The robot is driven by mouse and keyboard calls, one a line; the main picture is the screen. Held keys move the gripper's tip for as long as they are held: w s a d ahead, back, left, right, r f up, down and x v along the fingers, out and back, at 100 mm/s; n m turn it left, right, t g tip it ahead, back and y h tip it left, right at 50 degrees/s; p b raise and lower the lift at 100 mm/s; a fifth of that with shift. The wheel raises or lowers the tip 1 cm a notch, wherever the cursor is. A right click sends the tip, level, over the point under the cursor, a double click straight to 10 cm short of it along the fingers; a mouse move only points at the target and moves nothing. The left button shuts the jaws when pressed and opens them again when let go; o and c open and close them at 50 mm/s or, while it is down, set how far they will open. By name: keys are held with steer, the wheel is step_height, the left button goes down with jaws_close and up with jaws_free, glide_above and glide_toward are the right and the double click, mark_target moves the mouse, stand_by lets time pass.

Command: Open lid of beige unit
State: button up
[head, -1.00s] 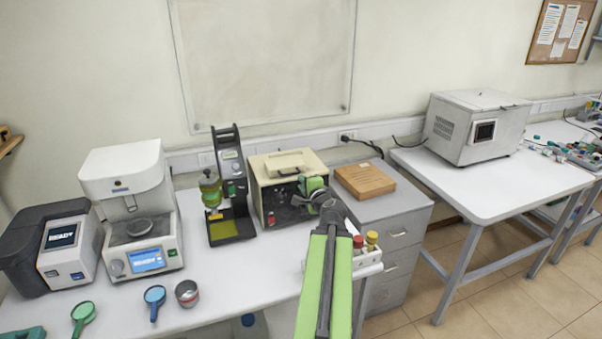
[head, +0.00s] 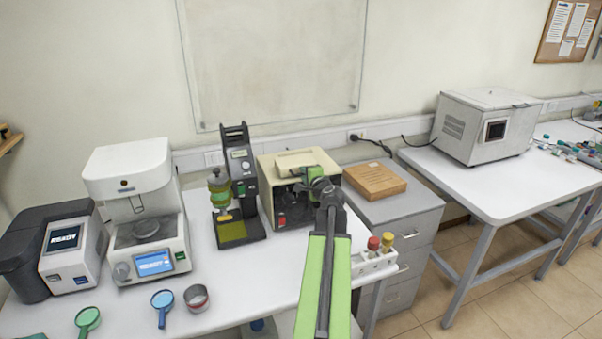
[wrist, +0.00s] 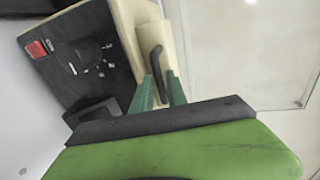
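The beige unit (head: 268,190) stands at the back of the white table, with a dark front panel and a beige lid (head: 305,157) on top that looks closed. In the wrist view the unit's dark panel (wrist: 85,60) shows a red switch and a knob, and the beige top carries a dark handle or grip slot (wrist: 157,66). My gripper (head: 316,174) is at the unit's upper right front. In the wrist view its two green fingers (wrist: 160,88) are apart, with the dark handle's lower end between or just beyond them. I cannot tell whether they touch it.
A black instrument stand (head: 240,180) is left of the unit, and a brown box (head: 375,181) lies on the drawer cabinet to its right. A white rack (head: 375,262) with red- and yellow-capped bottles is beside my arm. A white analyzer (head: 135,210) stands further left.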

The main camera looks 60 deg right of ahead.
steer(key=shift+w+a, duration=0.1)
steer(key=shift+a, duration=0.05)
steer(key=c, duration=0.4)
steer(key=shift+w+a, duration=0.2)
stand_by(0.8)
